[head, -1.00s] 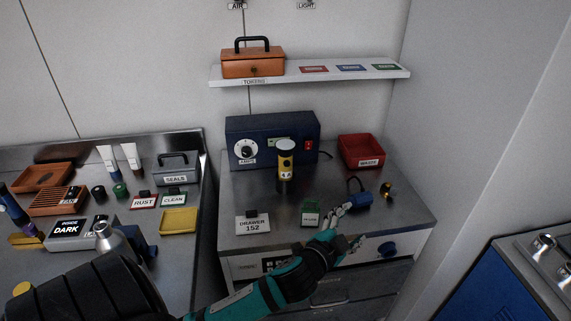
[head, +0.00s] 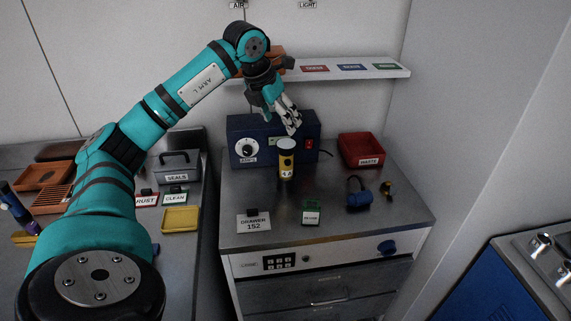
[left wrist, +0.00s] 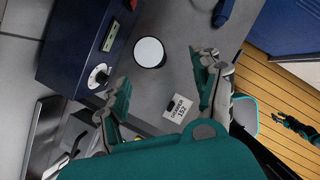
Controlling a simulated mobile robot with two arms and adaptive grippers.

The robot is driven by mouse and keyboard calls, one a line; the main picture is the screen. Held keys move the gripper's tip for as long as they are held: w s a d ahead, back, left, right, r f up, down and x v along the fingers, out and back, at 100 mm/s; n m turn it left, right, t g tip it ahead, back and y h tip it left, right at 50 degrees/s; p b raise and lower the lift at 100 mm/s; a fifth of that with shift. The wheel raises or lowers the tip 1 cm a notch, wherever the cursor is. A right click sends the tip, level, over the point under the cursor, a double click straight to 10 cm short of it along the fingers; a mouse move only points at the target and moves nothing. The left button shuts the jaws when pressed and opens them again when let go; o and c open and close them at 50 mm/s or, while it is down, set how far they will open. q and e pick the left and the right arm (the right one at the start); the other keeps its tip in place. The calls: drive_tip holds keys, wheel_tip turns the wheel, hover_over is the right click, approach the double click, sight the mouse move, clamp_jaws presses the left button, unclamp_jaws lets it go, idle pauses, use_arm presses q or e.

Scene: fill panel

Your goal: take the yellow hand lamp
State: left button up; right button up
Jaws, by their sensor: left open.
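The yellow hand lamp (head: 286,165), with black parts and a pale round top, stands upright on the steel cabinet top in front of the blue AMPS box. In the left wrist view its white round end (left wrist: 150,52) faces the camera. My left gripper (head: 291,128) is open and empty, pointing down just above the lamp, apart from it. In the left wrist view the fingers of the left gripper (left wrist: 160,82) are spread, with the lamp beyond them. A small dark and teal hand, apparently my right gripper (left wrist: 300,128), shows at the right edge, too small to read.
The blue AMPS box (head: 245,137) stands close behind the lamp, and a shelf (head: 340,68) hangs above. A DRAWER 152 sign (head: 253,224), a green tag (head: 311,212), a blue padlock (head: 358,197) and a red WASTE bin (head: 362,150) stand around it. Bare steel lies between them.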

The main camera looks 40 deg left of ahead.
sight(285, 145)
use_arm(q)
drive_tip(key=p+x, duration=0.1)
drive_tip(key=x, duration=0.2)
drive_tip(key=a+p+x, duration=0.1)
drive_tip(key=x, duration=0.3)
drive_tip(key=a+p+x, duration=0.1)
drive_tip(key=x, duration=0.3)
drive_tip(key=shift+s+f, duration=0.2)
drive_tip(key=shift+s, duration=0.1)
drive_tip(key=shift+w+f+p, duration=0.25)
drive_tip(key=shift+f+p, duration=0.15)
drive_tip(key=p+x, duration=0.2)
drive_tip(key=x, duration=0.2)
drive_tip(key=shift+w+a+f, duration=0.1)
drive_tip(key=shift+w+f, duration=0.1)
drive_tip(key=shift+f, duration=0.1)
drive_tip(key=shift+r, duration=0.1)
drive_tip(key=c, duration=1.4)
